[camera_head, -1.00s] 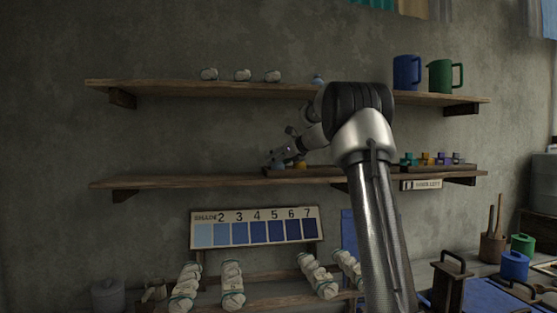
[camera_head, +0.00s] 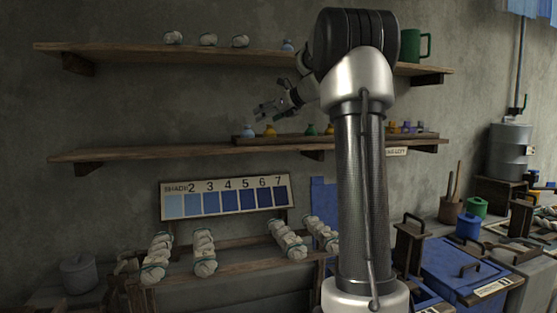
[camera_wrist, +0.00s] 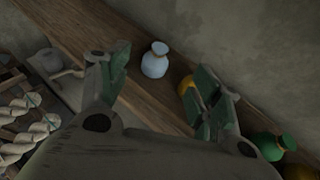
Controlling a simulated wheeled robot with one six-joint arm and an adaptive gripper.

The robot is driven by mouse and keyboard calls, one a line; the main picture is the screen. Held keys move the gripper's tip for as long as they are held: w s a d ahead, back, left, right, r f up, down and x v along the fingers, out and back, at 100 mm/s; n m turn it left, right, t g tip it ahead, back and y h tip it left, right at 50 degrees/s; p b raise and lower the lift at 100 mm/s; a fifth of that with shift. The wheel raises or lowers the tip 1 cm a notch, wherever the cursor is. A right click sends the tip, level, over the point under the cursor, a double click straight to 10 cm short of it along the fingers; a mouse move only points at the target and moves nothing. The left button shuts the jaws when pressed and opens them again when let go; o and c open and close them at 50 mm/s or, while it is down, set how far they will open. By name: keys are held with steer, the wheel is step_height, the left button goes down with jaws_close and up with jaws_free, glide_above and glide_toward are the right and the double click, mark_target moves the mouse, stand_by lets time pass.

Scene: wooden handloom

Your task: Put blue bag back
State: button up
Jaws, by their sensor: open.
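A small light-blue bag (camera_head: 248,131) stands on the lower shelf, at the left end of a row of little bags. Another small blue bag (camera_head: 287,45) sits on the upper shelf, partly beside my arm.
The lower shelf (camera_head: 140,152) is bare to the left. White bundles (camera_head: 208,40) sit on the upper shelf.

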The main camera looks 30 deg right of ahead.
steer(key=s+a+f+n+g, duration=0.3)
steer(key=s+a+f+n, duration=0.2)
steer(key=s+a+n, duration=0.4)
steer(key=s+a+f+n+g, duration=0.2)
steer(key=s+a+f+n, duration=0.35)
steer(key=s, duration=0.55)
steer(key=s+f+n+g+h, duration=0.1)
steer(key=s+f+n+g, duration=0.1)
steer(key=s+f+n, duration=0.4)
steer(key=s+a+f+n+g+h, duration=0.1)
steer(key=s+f+n+g+h, duration=0.1)
steer(key=s+f+n, duration=0.5)
steer(key=s+n, duration=0.5)
steer(key=s, duration=0.3)
steer(key=shift+s+a+f+n, duration=0.15)
steer(key=shift+s+a+n, duration=0.15)
steer(key=shift+s+n, duration=0.05)
